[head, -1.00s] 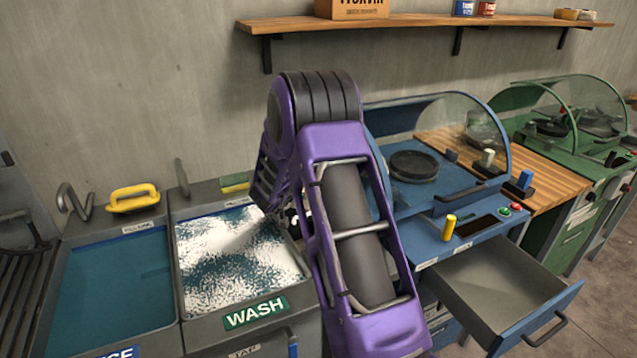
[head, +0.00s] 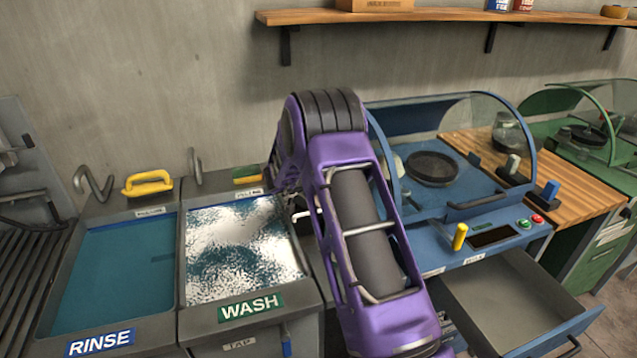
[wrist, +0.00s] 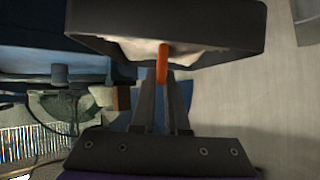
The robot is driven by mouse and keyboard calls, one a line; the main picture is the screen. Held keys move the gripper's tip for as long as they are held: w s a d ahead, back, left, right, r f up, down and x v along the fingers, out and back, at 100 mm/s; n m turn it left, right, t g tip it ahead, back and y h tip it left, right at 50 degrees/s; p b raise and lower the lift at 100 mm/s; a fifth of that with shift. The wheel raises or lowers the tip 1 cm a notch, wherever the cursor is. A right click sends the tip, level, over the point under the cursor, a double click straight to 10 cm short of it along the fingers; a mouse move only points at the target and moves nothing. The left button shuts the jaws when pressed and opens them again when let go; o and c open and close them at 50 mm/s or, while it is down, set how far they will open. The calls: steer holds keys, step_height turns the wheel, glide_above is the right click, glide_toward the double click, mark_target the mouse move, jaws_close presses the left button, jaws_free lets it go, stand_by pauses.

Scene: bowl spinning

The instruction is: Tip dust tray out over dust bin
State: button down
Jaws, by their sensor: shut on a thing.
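The dust tray (wrist: 225,32) is a dark, shallow, box-like tray with pale material inside, at the top of the wrist view. Its orange handle (wrist: 163,62) is between the fingertips of my gripper (wrist: 162,80), which is shut on it. The tray looks tilted in the wrist view, but I cannot tell how far. In the head view my purple arm hides the gripper and the tray. I cannot make out a dust bin for certain in either view.
The RINSE basin (head: 100,343) and WASH basin (head: 250,307) are on the left. A blue machine (head: 455,215) with a clear hood stands right of my arm, an open drawer (head: 510,290) below it. A shelf (head: 440,14) runs along the wall. A pale-rimmed object (wrist: 308,22) shows in the wrist view's corner.

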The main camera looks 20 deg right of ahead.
steer(key=shift+s+d+m+y, duration=0.2)
steer(key=shift+d+m+y, duration=0.1)
steer(key=shift+d+y, duration=0.25)
steer(key=shift+s+d+m+y, duration=0.15)
steer(key=shift+d+m+y, duration=0.2)
steer(key=shift+y, duration=0.2)
steer(key=shift+s+d+f+m+y+b, duration=0.1)
steer(key=shift+d+f+m+y+b, duration=0.2)
steer(key=shift+d+y, duration=0.15)
steer(key=y+b, duration=0.1)
steer(key=b, duration=0.1)
steer(key=d+f+m+t+y+b, duration=0.1)
steer(key=y+b, duration=0.1)
steer(key=shift+s+d+f+m, duration=0.15)
steer(key=shift+s+f+m, duration=0.05)
steer(key=shift+f+m, duration=0.05)
steer(key=shift+d+f+m+t+y+b, duration=0.2)
steer(key=shift+d+m+t+y+b, duration=0.25)
steer(key=shift+b, duration=0.8)
steer(key=shift+s+a+y+b, duration=0.1)
steer(key=shift+y+b, duration=0.25)
steer(key=shift+y, duration=0.05)
steer(key=shift+r, duration=0.1)
steer(key=shift+r+p, duration=0.1)
steer(key=shift+p, duration=0.25)
